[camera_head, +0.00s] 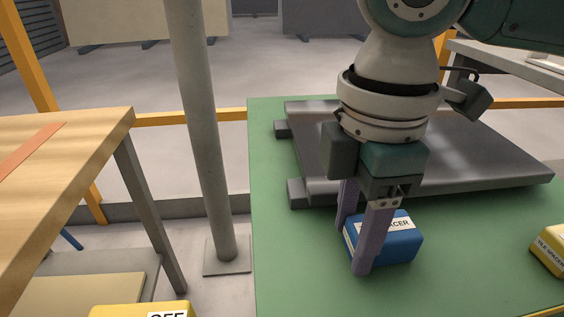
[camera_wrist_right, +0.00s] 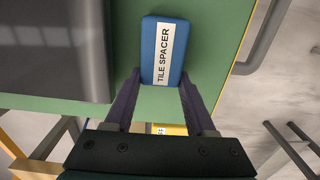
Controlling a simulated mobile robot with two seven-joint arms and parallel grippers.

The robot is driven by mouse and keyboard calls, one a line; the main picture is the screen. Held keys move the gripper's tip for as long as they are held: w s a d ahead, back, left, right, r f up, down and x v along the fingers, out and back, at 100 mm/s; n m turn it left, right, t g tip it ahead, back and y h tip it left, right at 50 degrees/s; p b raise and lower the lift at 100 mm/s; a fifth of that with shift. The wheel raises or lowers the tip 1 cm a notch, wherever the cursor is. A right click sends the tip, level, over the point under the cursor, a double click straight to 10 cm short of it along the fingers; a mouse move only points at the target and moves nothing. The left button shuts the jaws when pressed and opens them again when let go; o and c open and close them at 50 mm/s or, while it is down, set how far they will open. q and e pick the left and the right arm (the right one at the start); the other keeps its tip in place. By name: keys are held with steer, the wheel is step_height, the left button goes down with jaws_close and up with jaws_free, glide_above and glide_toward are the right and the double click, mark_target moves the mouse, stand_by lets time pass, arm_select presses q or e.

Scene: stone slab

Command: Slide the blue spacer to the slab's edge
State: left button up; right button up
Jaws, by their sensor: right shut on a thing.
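The blue spacer (camera_head: 402,247), a box with a white "TILE SPACER" label, sits on the green tabletop in front of the slab. The dark grey slab (camera_head: 480,150) lies on bearers behind it. In the right wrist view, a strip of green separates the spacer (camera_wrist_right: 163,72) from the slab (camera_wrist_right: 50,50). My right gripper (camera_head: 353,245) points down, its purple fingers shut on the spacer's near end. The wrist view shows the fingertips (camera_wrist_right: 160,82) on either side of that end. My left gripper is not in view.
A yellow spacer box (camera_head: 551,252) sits at the green table's right. A wooden table (camera_head: 60,170) stands at left, with a grey post (camera_head: 205,130) between the tables. A yellow object (camera_head: 125,311) shows at the bottom left. Green surface left of the spacer is clear.

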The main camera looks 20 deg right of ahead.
steer(key=shift+w+d, duration=0.1)
steer(key=shift+d, duration=0.05)
jaws_close()
steer(key=shift+w+d, duration=0.65)
steer(key=shift+d, duration=0.2)
steer(key=o, duration=1)
jaws_free()
steer(key=o, duration=0.4)
steer(key=shift+s+f, duration=0.1)
